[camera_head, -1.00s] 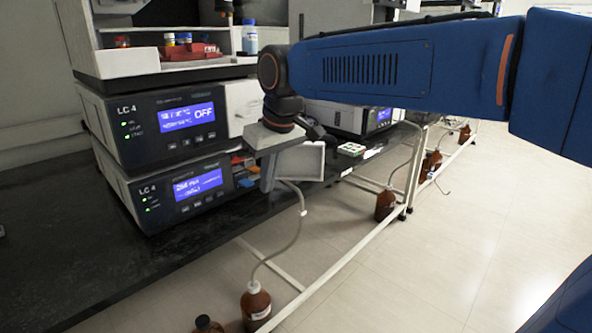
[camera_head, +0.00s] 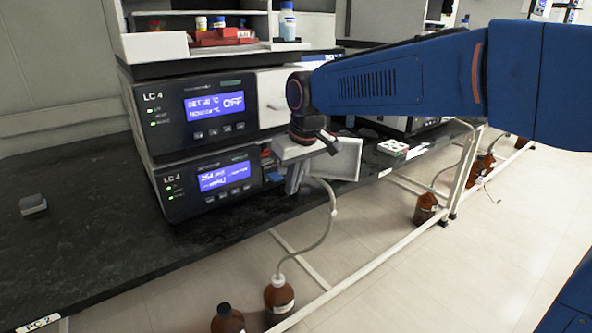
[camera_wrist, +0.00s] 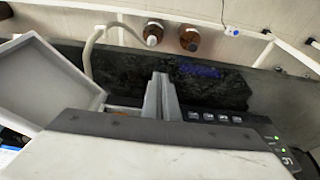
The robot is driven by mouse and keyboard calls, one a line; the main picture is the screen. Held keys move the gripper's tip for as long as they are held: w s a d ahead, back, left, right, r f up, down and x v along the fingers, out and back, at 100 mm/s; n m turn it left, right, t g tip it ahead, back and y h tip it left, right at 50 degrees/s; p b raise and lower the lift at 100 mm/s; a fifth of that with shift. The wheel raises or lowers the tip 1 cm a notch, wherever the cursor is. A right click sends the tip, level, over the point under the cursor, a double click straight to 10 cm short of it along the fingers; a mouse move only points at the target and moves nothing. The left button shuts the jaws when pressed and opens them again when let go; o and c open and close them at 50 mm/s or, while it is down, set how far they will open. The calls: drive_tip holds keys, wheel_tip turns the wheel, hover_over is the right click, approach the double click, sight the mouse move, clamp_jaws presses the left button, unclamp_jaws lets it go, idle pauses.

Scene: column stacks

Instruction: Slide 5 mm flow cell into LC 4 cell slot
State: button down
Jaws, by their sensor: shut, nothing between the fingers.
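The LC 4 stack stands on the black bench. Its lower module (camera_head: 210,214) has a lit blue screen, and a pale door (camera_head: 346,160) stands open at its right side. The door also shows at the left of the wrist view (camera_wrist: 45,80). My gripper (camera_head: 293,188) is shut and empty, in front of the module's right end. In the wrist view my gripper (camera_wrist: 160,78) points down past the module's front edge, beside the buttons. The gripper and wrist hide most of the opening behind the door, so the cell slot is not clearly visible. I cannot make out the 5 mm flow cell.
The upper LC 4 module (camera_head: 170,133) shows OFF. A small grey object (camera_head: 33,205) lies on the left bench. A white tray (camera_head: 393,148) with small items sits right of the door. Brown bottles (camera_head: 280,298) stand on the floor below the bench edge, with a tube running up.

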sight(277, 177)
drive_tip(key=shift+w+a+f, duration=0.25)
drive_tip(key=shift+w+a, duration=0.2)
drive_tip(key=shift+w, duration=0.2)
drive_tip(key=shift+w+a+f, duration=0.2)
drive_tip(key=shift+w+a, duration=0.25)
drive_tip(key=shift+w, duration=0.15)
drive_tip(key=shift+w+a, duration=0.35)
drive_tip(key=shift+w, duration=0.15)
drive_tip(key=shift+w, duration=0.1)
drive_tip(key=shift+w+a, duration=0.75)
drive_tip(key=shift+w, duration=0.3)
